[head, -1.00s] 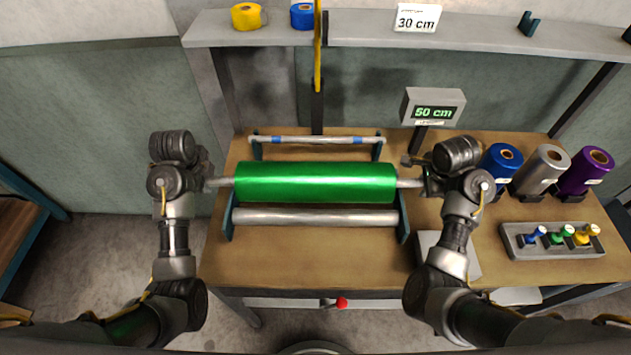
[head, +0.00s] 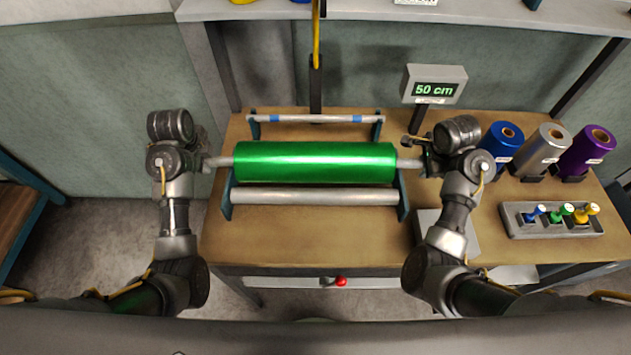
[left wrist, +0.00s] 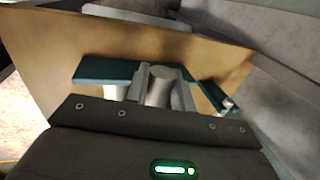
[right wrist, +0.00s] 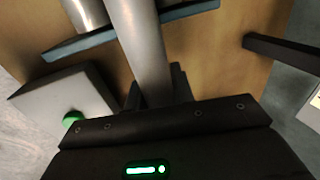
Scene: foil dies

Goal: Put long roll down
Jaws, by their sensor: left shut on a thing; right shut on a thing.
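The long green roll (head: 315,162) lies level across the teal stand (head: 228,195), its grey shaft ends sticking out on both sides. My left gripper (head: 212,162) is shut on the shaft's left end; the shaft also shows in the left wrist view (left wrist: 160,92). My right gripper (head: 418,166) is shut on the shaft's right end, which shows in the right wrist view (right wrist: 140,50). I cannot tell whether the shaft touches the stand or hangs just above it.
A bare grey roller (head: 315,197) lies in front of the green roll, and a thin bar with blue bands (head: 315,119) behind it. A display reading 50 cm (head: 434,86) stands behind right. Blue, silver and purple rolls (head: 546,150) and a tray of knobs (head: 515,226) sit at right.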

